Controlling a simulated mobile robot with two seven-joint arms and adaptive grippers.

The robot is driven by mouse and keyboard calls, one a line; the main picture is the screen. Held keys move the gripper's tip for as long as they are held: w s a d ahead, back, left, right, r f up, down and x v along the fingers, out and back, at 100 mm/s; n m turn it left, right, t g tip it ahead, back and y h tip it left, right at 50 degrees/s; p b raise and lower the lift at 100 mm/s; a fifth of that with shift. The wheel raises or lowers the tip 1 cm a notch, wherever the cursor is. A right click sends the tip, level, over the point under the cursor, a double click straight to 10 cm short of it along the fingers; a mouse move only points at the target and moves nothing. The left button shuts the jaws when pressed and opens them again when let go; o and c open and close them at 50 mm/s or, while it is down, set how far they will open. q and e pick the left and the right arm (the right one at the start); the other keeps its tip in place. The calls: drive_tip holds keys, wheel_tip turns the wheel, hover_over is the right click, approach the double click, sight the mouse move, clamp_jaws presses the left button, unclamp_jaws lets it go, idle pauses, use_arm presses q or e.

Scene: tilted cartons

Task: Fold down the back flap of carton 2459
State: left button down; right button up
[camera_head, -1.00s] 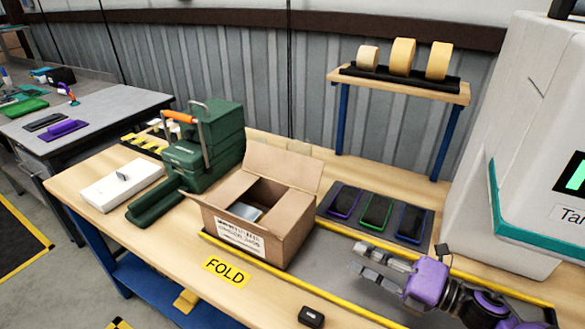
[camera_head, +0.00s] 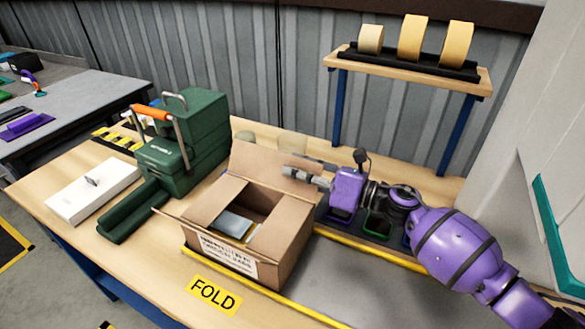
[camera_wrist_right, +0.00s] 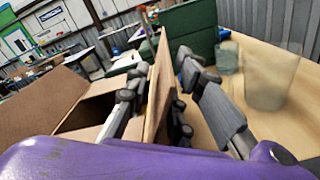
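The brown carton (camera_head: 284,257) stands on the bench with its top partly open; the print on its label (camera_head: 229,256) is too small to read. Its back flap (camera_head: 255,162) stands up, leaning slightly backward. My right gripper (camera_head: 290,174) is at the flap's right end. In the right wrist view, the fingers of my right gripper (camera_wrist_right: 165,105) are apart, one on each side of the upright flap (camera_wrist_right: 158,85), with space showing beside it. Two short side flaps (camera_head: 216,201) lie inward over the opening. A grey item (camera_head: 235,223) shows inside. My left gripper is out of view.
Translucent cups (camera_head: 292,145) stand behind the flap. A tape shelf (camera_head: 410,73) rises behind my right arm. The grey mat (camera_head: 350,285) at front right is clear.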

drive_tip(key=shift+w+a, duration=0.2)
drive_tip(key=shift+a, duration=0.35)
clamp_jaws()
